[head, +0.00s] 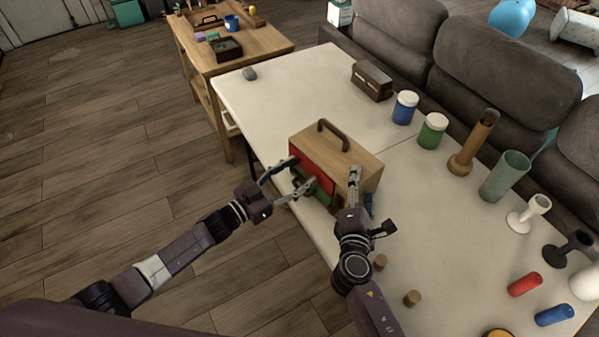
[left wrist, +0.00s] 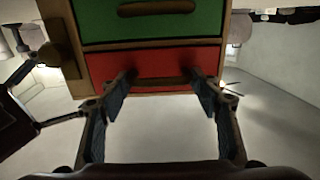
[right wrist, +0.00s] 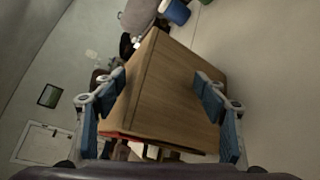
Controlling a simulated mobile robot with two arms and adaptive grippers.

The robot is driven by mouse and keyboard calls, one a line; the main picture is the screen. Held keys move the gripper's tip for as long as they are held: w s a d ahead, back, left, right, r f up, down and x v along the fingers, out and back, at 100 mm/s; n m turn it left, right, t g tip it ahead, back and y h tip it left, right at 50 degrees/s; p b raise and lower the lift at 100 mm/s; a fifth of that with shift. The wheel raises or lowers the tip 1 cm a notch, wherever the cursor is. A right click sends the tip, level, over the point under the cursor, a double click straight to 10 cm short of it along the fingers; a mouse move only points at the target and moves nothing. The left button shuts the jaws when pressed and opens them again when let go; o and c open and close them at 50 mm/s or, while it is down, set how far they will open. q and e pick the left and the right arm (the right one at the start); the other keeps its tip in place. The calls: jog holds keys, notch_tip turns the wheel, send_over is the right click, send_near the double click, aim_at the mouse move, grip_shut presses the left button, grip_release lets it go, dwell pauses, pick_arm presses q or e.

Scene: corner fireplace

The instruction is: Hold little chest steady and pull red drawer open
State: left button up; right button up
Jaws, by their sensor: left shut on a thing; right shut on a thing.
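The little chest (head: 362,163) is a light wooden box with a dark top handle, standing on the cream table. The red drawer (head: 318,171) is on its left-facing side, with the green drawer (head: 321,196) below it. In the left wrist view the red drawer (left wrist: 150,66) shows under the green one (left wrist: 150,24), upside down. My left gripper (left wrist: 165,82) is shut on the red drawer's handle. My right gripper (head: 361,188) is shut on the chest body, its fingers on either side of the wood (right wrist: 165,95). I cannot tell whether the red drawer stands out from the chest.
Floor is clear at left.

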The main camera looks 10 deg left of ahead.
pick_arm(q)
jog(key=v, duration=0.7)
jog(key=shift+s+d, duration=0.2)
jog(key=shift+s, duration=0.35)
jog(key=o, duration=1.4)
jog(key=shift+w+a, duration=0.15)
jog(key=shift+a, duration=0.1)
jog(key=v, duration=1.2)
jog(key=shift+r, duration=0.15)
